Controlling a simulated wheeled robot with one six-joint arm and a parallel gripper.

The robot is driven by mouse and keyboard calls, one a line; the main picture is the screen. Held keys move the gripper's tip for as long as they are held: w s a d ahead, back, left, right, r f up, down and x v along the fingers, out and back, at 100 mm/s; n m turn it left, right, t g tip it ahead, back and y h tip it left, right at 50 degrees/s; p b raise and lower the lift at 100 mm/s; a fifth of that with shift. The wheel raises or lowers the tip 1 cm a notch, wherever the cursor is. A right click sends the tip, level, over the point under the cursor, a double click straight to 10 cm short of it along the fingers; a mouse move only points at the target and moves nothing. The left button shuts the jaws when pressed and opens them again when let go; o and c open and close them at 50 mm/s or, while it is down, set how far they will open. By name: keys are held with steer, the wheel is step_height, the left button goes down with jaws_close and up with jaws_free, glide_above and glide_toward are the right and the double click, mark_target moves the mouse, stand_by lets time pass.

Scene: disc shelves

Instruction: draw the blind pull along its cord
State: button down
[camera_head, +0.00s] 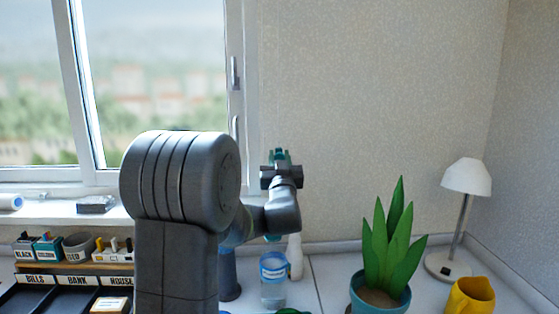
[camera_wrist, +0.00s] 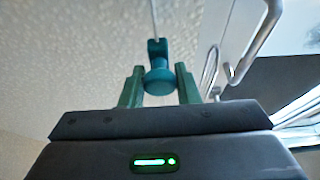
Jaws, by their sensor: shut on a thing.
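The blind pull (camera_wrist: 158,76) is a small teal knob with a rounded lower end, and it shows in the wrist view hanging on a thin pale cord (camera_wrist: 153,22). My gripper (camera_wrist: 159,86) has its two green fingers on either side of the pull and is shut on it. In the head view my gripper (camera_head: 280,157) is beside the window frame, in front of the bare wall. The pull itself is hard to tell from the green fingers there, and the cord is not clear in that view.
The window frame (camera_head: 236,95) with its handle (camera_head: 234,73) stands just left of my gripper. The wall to the right is clear.

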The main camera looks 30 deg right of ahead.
mark_target(280, 153)
steer(key=shift+f, duration=0.5)
steer(key=c, duration=1.1)
jaws_free()
steer(key=shift+c, duration=0.2)
steer(key=shift+r, duration=0.15)
step_height(280, 153, up, 10)
steer(key=shift+p, duration=0.55)
